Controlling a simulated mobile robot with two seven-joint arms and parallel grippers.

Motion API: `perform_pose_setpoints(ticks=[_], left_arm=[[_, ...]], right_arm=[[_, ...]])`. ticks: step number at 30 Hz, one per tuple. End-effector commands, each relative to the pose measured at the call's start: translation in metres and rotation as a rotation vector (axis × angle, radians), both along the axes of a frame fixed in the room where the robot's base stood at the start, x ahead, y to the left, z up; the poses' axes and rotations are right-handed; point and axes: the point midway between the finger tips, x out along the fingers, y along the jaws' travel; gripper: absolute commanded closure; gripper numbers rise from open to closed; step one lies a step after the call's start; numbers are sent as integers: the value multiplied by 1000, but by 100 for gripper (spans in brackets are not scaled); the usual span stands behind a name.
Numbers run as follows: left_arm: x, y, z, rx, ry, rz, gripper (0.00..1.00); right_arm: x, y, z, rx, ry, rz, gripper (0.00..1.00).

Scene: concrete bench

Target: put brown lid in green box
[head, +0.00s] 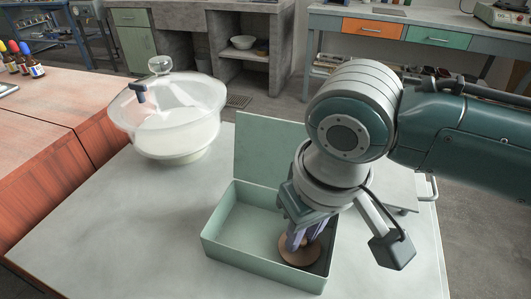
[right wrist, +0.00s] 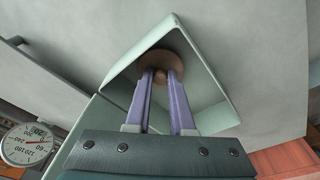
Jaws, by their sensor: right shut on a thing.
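The green box (head: 232,226) stands open on the bench, its hinged cover (head: 262,150) raised at the back. The brown lid (head: 302,258) is a round disc inside the box walls, at the right part of the box. My right gripper (head: 303,240) reaches down into the box and is shut on the lid's knob. In the right wrist view the lid (right wrist: 180,62) is at the fingertips, within the box's rim (right wrist: 213,72). I cannot tell whether the lid touches the box floor. My left gripper is not in view.
A clear glass desiccator (head: 170,115) with a knobbed cover stands at the back left of the bench (head: 110,225). A dial scale (right wrist: 28,145) shows in the right wrist view. Small bottles (head: 28,60) stand on the wooden table at left. The bench's left front is clear.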

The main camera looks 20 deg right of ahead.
Motion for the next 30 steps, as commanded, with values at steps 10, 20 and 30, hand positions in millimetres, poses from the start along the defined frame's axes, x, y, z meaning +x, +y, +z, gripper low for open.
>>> perform_pose_setpoints(ticks=[10,20,30], left_arm=[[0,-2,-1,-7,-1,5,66],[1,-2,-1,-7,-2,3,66],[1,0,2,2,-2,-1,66]], right_arm=[[0,0,-4,0,0,0,100],[0,0,-5,0,0,0,50],[0,0,2,1,-2,1,49]])
